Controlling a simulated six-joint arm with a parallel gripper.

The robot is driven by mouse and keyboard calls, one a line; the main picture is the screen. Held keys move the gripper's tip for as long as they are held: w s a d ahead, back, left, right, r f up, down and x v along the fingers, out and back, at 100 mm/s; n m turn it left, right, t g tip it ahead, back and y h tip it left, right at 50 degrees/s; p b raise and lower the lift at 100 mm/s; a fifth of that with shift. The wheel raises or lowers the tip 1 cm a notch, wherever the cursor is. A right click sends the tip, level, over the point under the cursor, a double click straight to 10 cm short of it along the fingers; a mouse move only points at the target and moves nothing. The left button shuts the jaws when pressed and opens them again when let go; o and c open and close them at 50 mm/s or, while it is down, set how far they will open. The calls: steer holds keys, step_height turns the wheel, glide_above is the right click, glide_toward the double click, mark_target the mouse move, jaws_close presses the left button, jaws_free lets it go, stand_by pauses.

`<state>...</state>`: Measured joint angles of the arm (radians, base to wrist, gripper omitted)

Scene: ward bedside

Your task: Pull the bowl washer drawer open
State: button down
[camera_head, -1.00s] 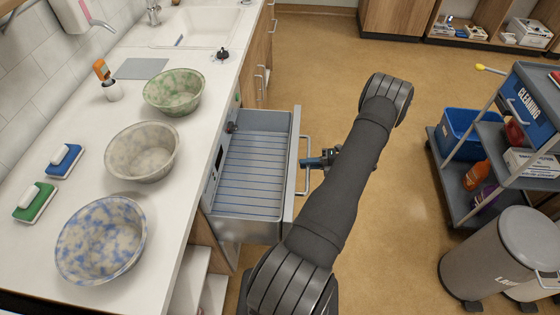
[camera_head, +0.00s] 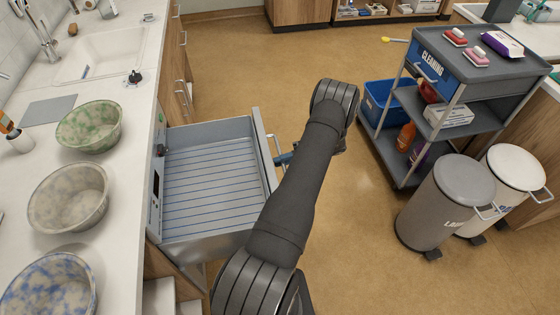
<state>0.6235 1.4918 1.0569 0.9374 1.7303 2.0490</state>
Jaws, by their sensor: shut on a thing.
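The bowl washer drawer (camera_head: 205,178) is pulled well out from under the counter, its ribbed inside bare and empty. Its metal bar handle (camera_head: 276,148) is on the front panel, facing right. My gripper (camera_head: 283,158) is shut on the handle, its bluish fingers meeting the bar. My dark forearm hides the rest of the gripper and the near end of the drawer front.
Green (camera_head: 90,127), grey (camera_head: 68,197) and blue (camera_head: 48,288) speckled bowls stand on the counter, left. A cleaning cart (camera_head: 436,122), grey bin (camera_head: 446,200) and white bin (camera_head: 514,180) stand right. Floor between drawer and cart is clear beyond my arm.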

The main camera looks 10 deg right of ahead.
steer(key=c, duration=1.5)
jaws_free()
steer(key=shift+o, duration=0.2)
steer(key=d+r, duration=0.2)
steer(key=d, duration=0.9)
steer(key=shift+d+r, duration=0.15)
steer(key=shift+d, duration=0.25)
steer(key=shift+a, duration=0.15)
steer(key=a, duration=0.4)
steer(key=a+f, duration=0.1)
steer(key=a, duration=0.3)
steer(key=a+f, duration=0.1)
steer(key=a, duration=0.2)
steer(key=shift+a+f, duration=0.15)
steer(key=shift+a, duration=0.25)
steer(key=d+r, duration=0.1)
steer(key=d, duration=0.6)
steer(key=shift+d+r, duration=0.2)
steer(key=shift+a+f, duration=0.25)
steer(key=shift+a, duration=1)
steer(key=shift+a+f, duration=0.2)
steer(key=shift+a, duration=1)
steer(key=shift+a+f, duration=0.25)
steer(key=shift+a, duration=1)
